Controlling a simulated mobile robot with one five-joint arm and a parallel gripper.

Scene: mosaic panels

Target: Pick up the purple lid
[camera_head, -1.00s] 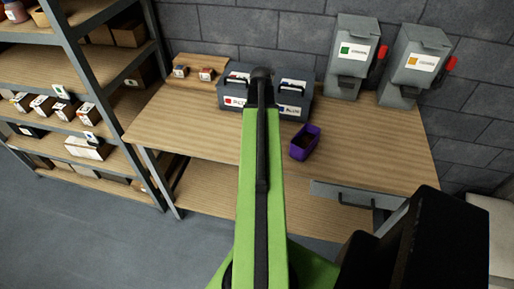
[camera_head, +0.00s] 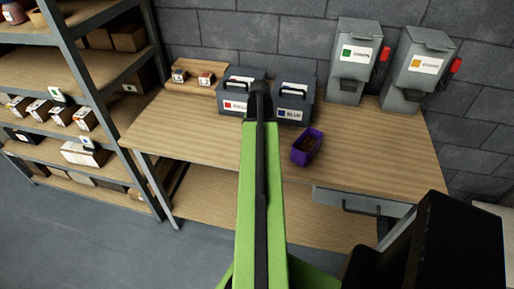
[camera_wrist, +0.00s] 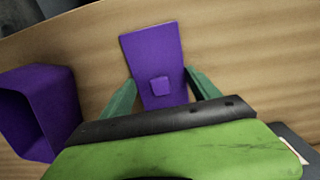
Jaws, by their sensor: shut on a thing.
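The purple lid (camera_wrist: 151,50) is a flat, tapered panel with a small square knob, seen in the wrist view. My gripper (camera_wrist: 160,77) is shut on it, with one green finger against each side. I cannot tell whether the lid still touches the tabletop. In the head view the lid and fingers are hidden behind my green arm. An open purple bin (camera_head: 308,147) stands on the workbench to the right of my arm; it also shows in the wrist view (camera_wrist: 50,105) left of the lid.
Two grey boxes, one with a red label (camera_head: 238,95) and one with a blue label (camera_head: 296,98), stand at the back of the wooden workbench (camera_head: 390,150). Two grey dispensers (camera_head: 355,62) stand at the back right. A shelf rack (camera_head: 70,60) is on the left.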

